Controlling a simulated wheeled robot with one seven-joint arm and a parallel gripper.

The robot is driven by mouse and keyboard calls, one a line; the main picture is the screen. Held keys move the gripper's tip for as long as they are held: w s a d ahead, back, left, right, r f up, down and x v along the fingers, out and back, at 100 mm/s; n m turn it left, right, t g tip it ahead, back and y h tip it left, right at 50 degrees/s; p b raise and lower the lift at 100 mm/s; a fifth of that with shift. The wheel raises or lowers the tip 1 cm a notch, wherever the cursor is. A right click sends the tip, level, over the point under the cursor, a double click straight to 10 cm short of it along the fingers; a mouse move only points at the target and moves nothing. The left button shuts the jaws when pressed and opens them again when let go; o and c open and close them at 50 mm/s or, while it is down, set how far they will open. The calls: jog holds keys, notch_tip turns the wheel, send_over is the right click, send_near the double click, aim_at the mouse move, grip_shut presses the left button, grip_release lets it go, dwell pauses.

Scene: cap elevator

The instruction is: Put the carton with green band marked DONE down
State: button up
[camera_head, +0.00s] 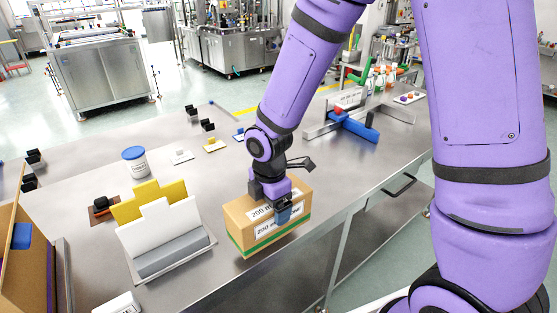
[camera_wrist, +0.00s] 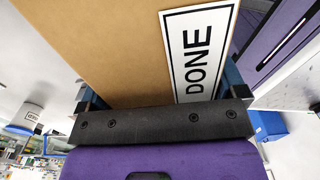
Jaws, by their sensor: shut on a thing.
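The carton (camera_head: 240,228) is brown cardboard with a green band low on its side and white labels reading "200 m…". It is at the front edge of the steel table (camera_head: 185,292). My gripper (camera_head: 284,214) is shut on the carton from above, with a blue finger against its labelled side. In the wrist view the carton (camera_wrist: 105,45) fills the middle between the blue fingers, and a white label on it reads DONE. I cannot tell whether the carton's underside touches the table.
Left of the carton stands a holder (camera_head: 170,262) with white and yellow stepped plates. A white jar (camera_head: 135,162) is behind it, and an open cardboard box (camera_head: 25,250) is at far left. A blue-and-grey fixture (camera_head: 352,126) is at the back right. Bare table lies between carton and fixture.

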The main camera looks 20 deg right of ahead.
jog(key=shift+w+d+f, duration=0.8)
jog(key=shift+w+d, duration=0.65)
jog(key=shift+w, duration=0.65)
jog(key=shift+w+d+f, duration=0.85)
jog(key=shift+w+d, duration=0.65)
jog(key=shift+w, duration=0.6)
jog(key=shift+w+d+f, duration=0.8)
jog(key=shift+w+d, duration=0.65)
jog(key=shift+w, duration=0.65)
jog(key=shift+f, duration=0.15)
jog(key=o, duration=1.1)
jog(key=shift+c, duration=0.2)
notch_tip(320, 180, up, 12)
jog(key=shift+r, duration=0.25)
